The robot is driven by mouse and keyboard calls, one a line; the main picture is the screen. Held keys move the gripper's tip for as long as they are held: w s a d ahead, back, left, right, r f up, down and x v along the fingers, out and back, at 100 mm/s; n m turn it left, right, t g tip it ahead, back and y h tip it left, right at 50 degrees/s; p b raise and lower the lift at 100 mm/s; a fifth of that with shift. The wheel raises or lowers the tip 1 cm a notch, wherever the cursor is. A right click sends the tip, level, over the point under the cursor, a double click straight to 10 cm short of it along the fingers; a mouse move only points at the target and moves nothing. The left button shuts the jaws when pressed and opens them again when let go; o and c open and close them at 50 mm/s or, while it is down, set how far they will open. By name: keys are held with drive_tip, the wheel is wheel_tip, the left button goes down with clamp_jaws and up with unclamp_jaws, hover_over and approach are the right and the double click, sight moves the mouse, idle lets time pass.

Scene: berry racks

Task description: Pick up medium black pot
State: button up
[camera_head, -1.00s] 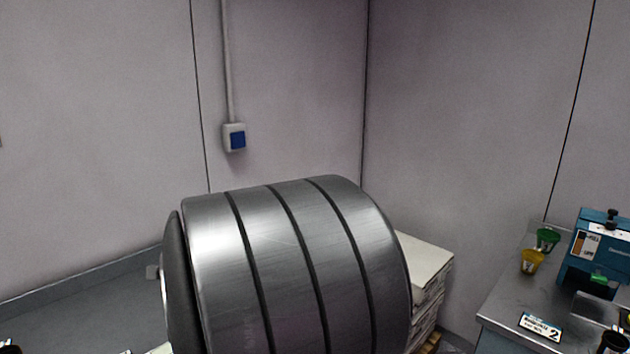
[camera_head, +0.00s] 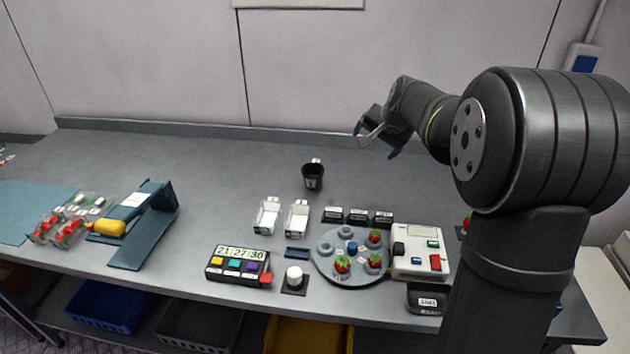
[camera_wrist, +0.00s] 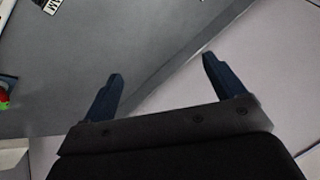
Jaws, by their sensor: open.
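The pot does not show in the wrist view.
Two white cartons (camera_head: 267,216) stand in front of the pot. A round grey plate (camera_head: 327,275) with strawberries, a white device (camera_head: 418,262) and a clock box (camera_head: 238,264) line the front. A blue stand (camera_head: 150,235) is at left. The bench left of the pot is clear.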

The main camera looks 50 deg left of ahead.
drive_tip(key=s+a+f+n+h, duration=0.1)
drive_tip(key=s+a+n+h, duration=0.2)
drive_tip(key=s+a+n, duration=0.6)
drive_tip(key=m, duration=0.2)
approach(313, 172)
drive_tip(key=f, duration=0.7)
drive_tip(key=shift+w+a, duration=0.1)
drive_tip(key=shift+a, duration=0.15)
drive_tip(key=c, duration=1.1)
